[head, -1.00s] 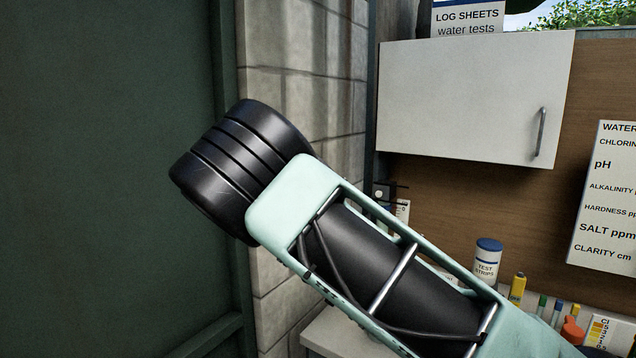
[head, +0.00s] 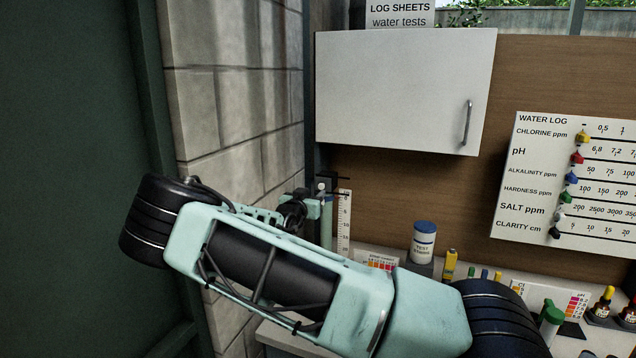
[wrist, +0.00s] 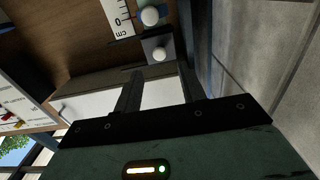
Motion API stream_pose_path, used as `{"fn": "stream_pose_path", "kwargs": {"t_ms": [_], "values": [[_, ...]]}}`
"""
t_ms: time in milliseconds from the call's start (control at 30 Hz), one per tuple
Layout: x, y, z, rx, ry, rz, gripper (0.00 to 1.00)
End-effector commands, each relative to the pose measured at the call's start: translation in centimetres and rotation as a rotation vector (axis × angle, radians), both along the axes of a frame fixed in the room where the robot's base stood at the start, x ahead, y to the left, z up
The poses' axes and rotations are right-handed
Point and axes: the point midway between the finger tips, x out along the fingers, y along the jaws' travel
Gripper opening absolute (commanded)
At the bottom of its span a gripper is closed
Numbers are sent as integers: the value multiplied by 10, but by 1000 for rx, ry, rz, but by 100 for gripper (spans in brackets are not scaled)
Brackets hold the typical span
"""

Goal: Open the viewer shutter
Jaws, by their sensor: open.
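In the wrist view a small dark grey plate with a round white knob (wrist: 158,53) lies just beyond my fingertips; it may be the viewer shutter. A second white knob (wrist: 150,15) on a blue part sits beside a scale marked cm. In the head view the small viewer fitting (head: 322,187) is at the wall corner beside an upright white scale (head: 343,222), partly hidden by my arm. My gripper (wrist: 160,76) is open and empty, its two dark fingers apart and pointing toward the plate. I cannot tell whether they touch it.
A white cabinet (head: 400,92) with a handle hangs above the bench. A test strips tub (head: 423,242), several bottles and colour cards stand on the bench behind my arm. A water log board (head: 560,180) is at right. A block wall (head: 225,110) is close at left.

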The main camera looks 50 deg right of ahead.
Motion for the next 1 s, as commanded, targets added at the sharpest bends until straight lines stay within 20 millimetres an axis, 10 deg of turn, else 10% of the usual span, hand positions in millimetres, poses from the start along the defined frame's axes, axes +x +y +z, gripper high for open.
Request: {"fn": "stream_pose_path", "kwargs": {"t_ms": [300, 700, 867, 1000], "values": [[18, -44, 2, 0, 1, 0, 40], [21, -51, -1, 1, 0, 1, 40], [21, -50, 0, 1, 0, 1, 1], [21, -50, -1, 1, 0, 0, 0]]}}
